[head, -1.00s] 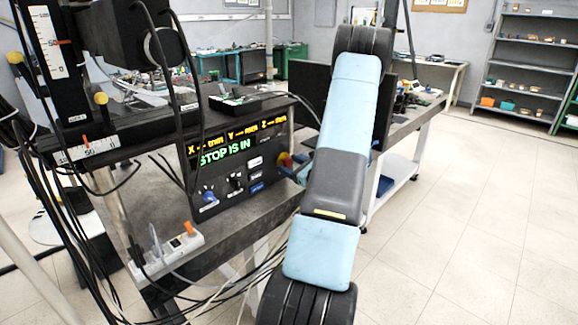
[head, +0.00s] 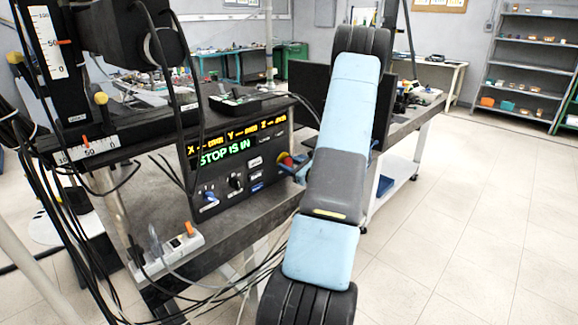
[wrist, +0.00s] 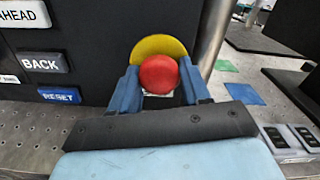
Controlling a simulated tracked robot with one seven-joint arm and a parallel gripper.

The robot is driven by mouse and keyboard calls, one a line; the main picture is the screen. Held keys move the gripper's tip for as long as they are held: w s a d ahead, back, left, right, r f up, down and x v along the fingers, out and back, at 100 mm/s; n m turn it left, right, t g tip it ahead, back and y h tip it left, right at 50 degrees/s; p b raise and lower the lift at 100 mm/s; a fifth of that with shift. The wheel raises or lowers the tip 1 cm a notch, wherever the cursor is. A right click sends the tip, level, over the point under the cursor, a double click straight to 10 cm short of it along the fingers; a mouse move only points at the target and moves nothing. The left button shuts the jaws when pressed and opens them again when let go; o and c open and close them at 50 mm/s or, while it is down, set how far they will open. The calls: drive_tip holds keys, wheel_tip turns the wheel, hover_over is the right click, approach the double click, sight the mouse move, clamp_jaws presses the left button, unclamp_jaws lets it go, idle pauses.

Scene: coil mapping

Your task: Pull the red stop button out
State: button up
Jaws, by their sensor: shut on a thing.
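The red stop button (wrist: 159,74) sits in front of a yellow disc (wrist: 150,46) on the dark control panel in the wrist view. My gripper (wrist: 160,82) has its blue fingers on both sides of the button and is shut on it. In the head view the button (head: 287,160) shows as a small red patch at the panel's right edge, partly hidden by my gripper and arm. The panel's display (head: 227,150) reads "STOP IS IN" in green.
Below the display are a blue knob (head: 209,198), a black knob (head: 236,182) and several push buttons, including BACK (wrist: 43,62) and RESET (wrist: 59,95). A power strip (head: 168,252) and loose cables lie at the bench's front. Open floor lies right.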

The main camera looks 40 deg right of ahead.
clamp_jaws()
drive_tip(key=shift+s+f, duration=0.15)
drive_tip(key=shift+s, duration=0.8)
drive_tip(key=o, duration=1.1)
unclamp_jaws()
drive_tip(key=shift+o, duration=0.2)
drive_tip(key=s+d, duration=0.1)
drive_tip(key=s, duration=1.2)
drive_tip(key=shift+s, duration=0.4)
